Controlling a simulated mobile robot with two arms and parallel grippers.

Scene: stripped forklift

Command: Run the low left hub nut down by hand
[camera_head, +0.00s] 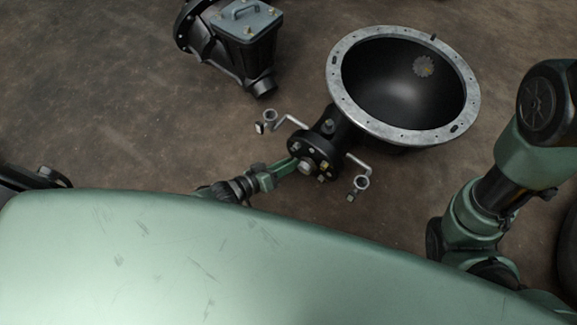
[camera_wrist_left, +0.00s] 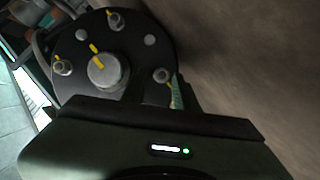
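The hub is a round black flange (camera_head: 316,153) on the neck below a large bell housing. It also shows in the left wrist view (camera_wrist_left: 132,60), with a big central boss (camera_wrist_left: 104,71) and several nuts, some with yellow marks. One nut (camera_wrist_left: 161,75) sits at the flange edge nearest my left gripper; I cannot tell whether it is the low left one. My left gripper (camera_head: 296,163) reaches the lower left of the flange in the head view. Its fingertips are small there and mostly hidden in the wrist view, so its opening and contact are unclear. My right gripper is out of view.
The bell housing (camera_head: 347,112) has a wide grey rim above the hub. Two bent arms with ring ends, left (camera_head: 269,116) and right (camera_head: 362,183), flank the hub. A dark casting with a grey cover (camera_head: 246,20) stands at upper left.

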